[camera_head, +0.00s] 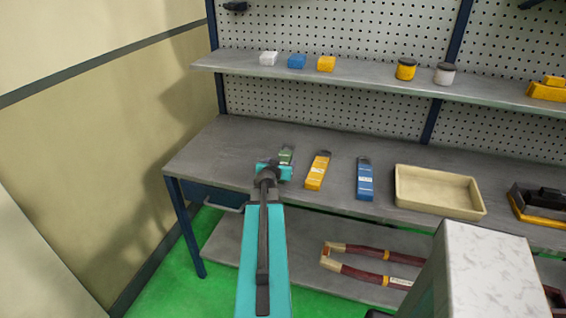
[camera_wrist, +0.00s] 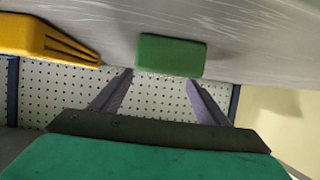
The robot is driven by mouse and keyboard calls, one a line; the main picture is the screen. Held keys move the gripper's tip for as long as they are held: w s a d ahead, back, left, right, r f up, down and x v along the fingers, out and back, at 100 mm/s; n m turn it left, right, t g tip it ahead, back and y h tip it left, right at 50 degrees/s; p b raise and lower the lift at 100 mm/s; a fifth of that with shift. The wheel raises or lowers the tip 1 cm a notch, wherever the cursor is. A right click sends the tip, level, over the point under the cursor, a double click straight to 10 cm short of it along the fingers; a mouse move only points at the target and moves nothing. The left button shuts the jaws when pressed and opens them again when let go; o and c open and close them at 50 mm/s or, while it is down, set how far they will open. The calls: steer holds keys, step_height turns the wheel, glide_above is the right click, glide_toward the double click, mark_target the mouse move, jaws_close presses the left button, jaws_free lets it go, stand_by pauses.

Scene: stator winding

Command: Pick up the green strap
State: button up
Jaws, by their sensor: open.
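The green strap (camera_head: 286,154) lies on the grey workbench near its left end, partly hidden behind my arm in the head view. In the wrist view the green strap (camera_wrist: 171,55) shows as a green block, seen end-on just beyond my fingertips. My gripper (camera_wrist: 160,80) is open, its two fingers apart and nothing between them. The strap lies in line with the gap between the fingers. In the head view my gripper (camera_head: 274,170) is just in front of the strap, and its fingers are hard to make out.
A yellow strap (camera_head: 318,171) lies close to the right of the green one, then a blue strap (camera_head: 365,179) and a beige tray (camera_head: 437,191). The yellow strap also shows in the wrist view (camera_wrist: 40,38). A shelf (camera_head: 370,79) with small boxes runs above the workbench (camera_head: 215,150).

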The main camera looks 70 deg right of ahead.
mark_target(282, 160)
steer(key=shift+p+x, duration=0.75)
steer(key=shift+x, duration=1.2)
steer(key=shift+w+f, duration=0.1)
steer(key=shift+w, duration=0.05)
steer(key=shift+c, duration=0.5)
steer(key=c, duration=1.3)
